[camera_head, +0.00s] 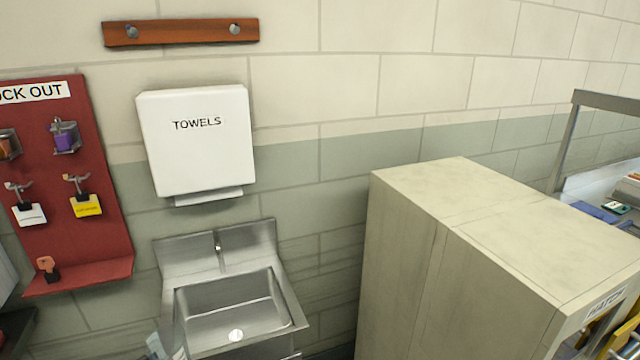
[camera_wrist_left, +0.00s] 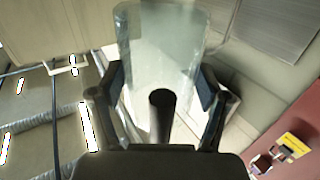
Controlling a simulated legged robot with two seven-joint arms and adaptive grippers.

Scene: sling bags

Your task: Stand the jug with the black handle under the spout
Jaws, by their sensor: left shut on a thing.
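In the left wrist view my left gripper (camera_wrist_left: 162,82) is shut on a clear jug (camera_wrist_left: 158,45), with one finger on each side of it. The jug's black handle (camera_wrist_left: 162,103) points toward the wrist camera, between the fingers. In the head view a steel sink (camera_head: 292,305) stands against the wall, with a small spout (camera_head: 218,243) on its back panel. A pale bluish shape (camera_head: 155,345) shows at the lower left of the sink; I cannot tell if it is the jug. My right gripper is not in view.
A white towel dispenser (camera_head: 197,155) hangs above the sink. A red lock-out board (camera_head: 85,225) is on the wall to its left. A tall beige cabinet (camera_head: 410,250) stands right of the sink, with a gap between them. The basin looks empty.

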